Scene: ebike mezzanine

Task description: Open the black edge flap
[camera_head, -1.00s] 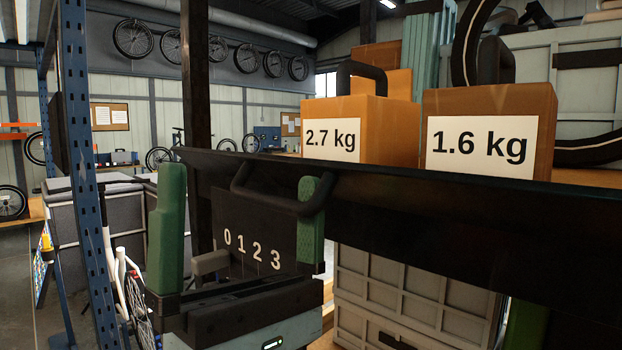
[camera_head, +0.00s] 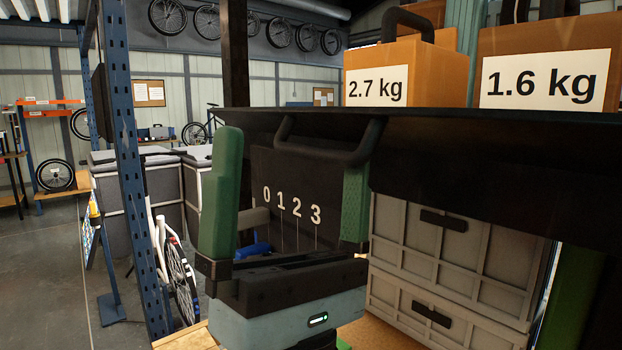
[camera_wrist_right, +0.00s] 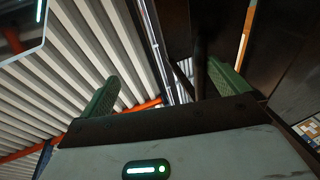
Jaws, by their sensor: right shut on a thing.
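The black edge flap (camera_head: 480,175) is a long dark panel along the shelf front in the head view, its top edge nearly level. A black bar handle (camera_head: 325,155) sticks out at its left part. My right gripper (camera_head: 292,150), with green fingers, is shut on the handle; its right finger overlaps the handle's right end, and the exact contact is hard to see. A dark plate marked 0 1 2 3 (camera_head: 290,225) shows between the fingers. In the right wrist view the gripper (camera_wrist_right: 160,72) faces dark bars and the roof. My left gripper is not in view.
Boxes marked 2.7 kg (camera_head: 400,70) and 1.6 kg (camera_head: 545,65) stand behind the flap's top edge. Grey crates (camera_head: 455,262) are stacked below it. A blue perforated post (camera_head: 130,200) stands at the left, near a white bicycle (camera_head: 170,265). Open floor (camera_head: 50,270) lies far left.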

